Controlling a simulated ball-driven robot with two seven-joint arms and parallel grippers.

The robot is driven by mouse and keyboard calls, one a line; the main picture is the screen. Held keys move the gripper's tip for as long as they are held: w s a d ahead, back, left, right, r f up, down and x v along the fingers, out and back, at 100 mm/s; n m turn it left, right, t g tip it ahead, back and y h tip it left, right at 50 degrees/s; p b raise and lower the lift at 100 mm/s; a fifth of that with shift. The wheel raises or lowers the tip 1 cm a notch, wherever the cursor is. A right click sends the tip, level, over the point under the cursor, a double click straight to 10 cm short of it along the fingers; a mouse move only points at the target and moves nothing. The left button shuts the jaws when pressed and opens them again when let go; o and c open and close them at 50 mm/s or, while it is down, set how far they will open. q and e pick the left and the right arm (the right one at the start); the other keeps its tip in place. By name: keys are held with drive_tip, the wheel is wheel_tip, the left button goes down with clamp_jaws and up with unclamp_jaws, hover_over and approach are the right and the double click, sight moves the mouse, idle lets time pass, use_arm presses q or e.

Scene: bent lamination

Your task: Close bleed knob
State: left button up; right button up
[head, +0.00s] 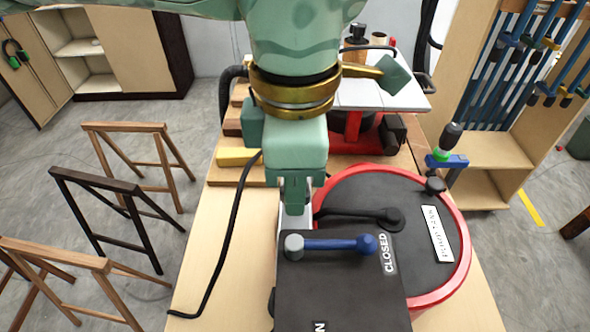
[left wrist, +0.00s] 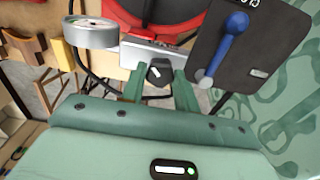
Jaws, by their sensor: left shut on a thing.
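The bleed knob (left wrist: 158,73) shows in the left wrist view as a small black knob with a white mark, on a metal block (left wrist: 150,52). My left gripper (left wrist: 157,88) has one finger on each side of it and is shut on it. In the head view my left gripper (head: 295,205) points down behind the black panel (head: 340,295), and the knob is hidden there. My right gripper is not in view.
The panel carries a blue lever (head: 335,244), its blue end toward the word CLOSED. A red-rimmed round tank lid (head: 455,275) stands right of the gripper. A round gauge (left wrist: 90,32) sits left of the knob. A black cable (head: 227,250) crosses the wooden table (head: 195,270).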

use_arm(q)
drive_tip(key=m, duration=0.2)
drive_tip(key=m+p, duration=0.1)
drive_tip(key=m, duration=0.1)
drive_tip(key=shift+r+m, duration=0.2)
drive_tip(key=shift+m, duration=0.1)
drive_tip(key=shift+m+p, duration=0.65)
drive_tip(key=shift+m, duration=1.65)
drive_tip(key=o, duration=1)
drive_tip(key=shift+f, duration=0.15)
drive_tip(key=shift+c, duration=0.2)
wheel_tip(320, 180, up, 16)
drive_tip(key=p, duration=0.2)
drive_tip(key=shift+r, duration=0.2)
